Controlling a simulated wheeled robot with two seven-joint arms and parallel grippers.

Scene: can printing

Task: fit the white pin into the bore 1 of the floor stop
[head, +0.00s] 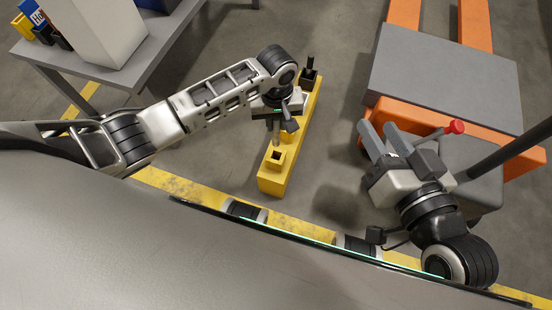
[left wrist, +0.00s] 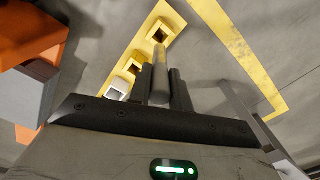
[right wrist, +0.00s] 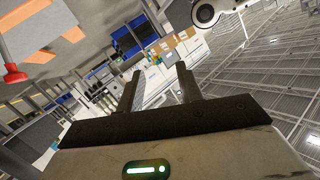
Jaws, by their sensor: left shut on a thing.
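The floor stop (head: 273,181) is a long yellow bar on the floor in the head view, with a square open bore (head: 277,156) at its near end. A black pin (head: 310,63) stands at its far end. In the left wrist view the floor stop (left wrist: 147,50) shows two raised open sockets and a whitish square piece (left wrist: 117,91). My left gripper (head: 278,118) is above the bar, shut on a pale grey rod, the white pin (left wrist: 160,72). The pin's lower end seems above the bar; contact cannot be told. My right gripper (head: 384,138) is open and empty, right of the bar.
An orange pallet truck (head: 480,20) with a grey load (head: 440,80) stands at the right; a red knob (head: 456,127) is near my right gripper. A grey table (head: 140,70) with a white box (head: 95,30) is at upper left. Yellow floor tape runs along the near side.

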